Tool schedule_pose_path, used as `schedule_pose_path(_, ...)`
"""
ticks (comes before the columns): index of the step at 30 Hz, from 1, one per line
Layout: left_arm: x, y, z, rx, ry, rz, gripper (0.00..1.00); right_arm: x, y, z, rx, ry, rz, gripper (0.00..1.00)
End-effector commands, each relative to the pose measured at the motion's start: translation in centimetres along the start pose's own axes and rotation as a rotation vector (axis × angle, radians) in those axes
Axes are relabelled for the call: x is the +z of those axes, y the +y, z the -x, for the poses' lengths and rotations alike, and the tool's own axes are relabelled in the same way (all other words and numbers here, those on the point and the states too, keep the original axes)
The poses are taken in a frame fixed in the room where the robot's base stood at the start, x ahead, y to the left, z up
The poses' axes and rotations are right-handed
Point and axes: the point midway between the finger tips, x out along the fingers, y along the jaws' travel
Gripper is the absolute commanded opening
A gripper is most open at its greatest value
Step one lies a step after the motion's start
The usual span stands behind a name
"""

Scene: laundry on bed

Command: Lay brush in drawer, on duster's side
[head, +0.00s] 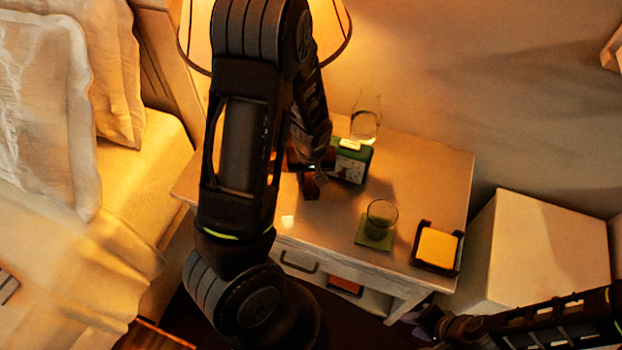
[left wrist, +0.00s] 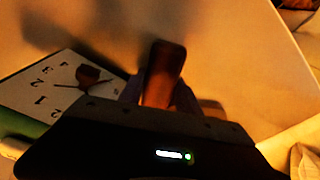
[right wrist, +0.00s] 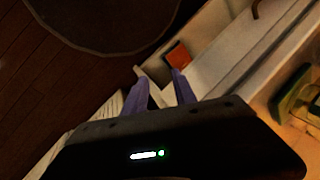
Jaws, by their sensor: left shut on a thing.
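My left gripper (head: 308,174) is low over the nightstand top beside the alarm clock. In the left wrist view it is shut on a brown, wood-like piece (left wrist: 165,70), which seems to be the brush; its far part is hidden. The drawer front with a handle (head: 298,262) is under the nightstand top, partly behind my left arm. An orange item (head: 346,284) lies in the open white compartment beside it and also shows in the right wrist view (right wrist: 178,56); I cannot tell whether it is the duster. My right gripper (head: 425,318) is open and empty, in front of the nightstand.
A green alarm clock (head: 350,161) stands right beside my left gripper. Behind it is a glass carafe (head: 366,118). A glass (head: 381,218) on a green coaster and a dark holder with yellow notes (head: 437,249) are at the right. A lamp (head: 335,30) stands behind my arm.

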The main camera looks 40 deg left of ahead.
Motion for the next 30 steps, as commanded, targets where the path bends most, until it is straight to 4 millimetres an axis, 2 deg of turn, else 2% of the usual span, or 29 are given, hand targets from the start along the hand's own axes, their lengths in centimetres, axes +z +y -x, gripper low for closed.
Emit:
schedule_pose_path(10, 0.0, -0.1, 0.1, 0.0, 0.001, 0.0, 0.0, 0.0, 0.0, -0.1, 0.0, 0.0, 0.0, 0.33)
schedule_pose_path(16, -0.1, -0.3, 0.9, 0.003, 0.003, 0.001, 0.0, -0.1, 0.1, -0.5, -0.001, 0.001, 0.001, 0.33)
schedule_pose_path(28, -1.0, -0.2, 7.5, 0.006, 0.004, 0.001, 0.0, 0.0, 0.0, -0.2, -0.001, 0.001, 0.001, 0.33)
schedule_pose_path(30, -0.3, -2.0, 7.1, 0.001, 0.0, 0.004, 0.0, 0.0, 0.1, -0.4, -0.001, 0.001, 0.001, 0.33)
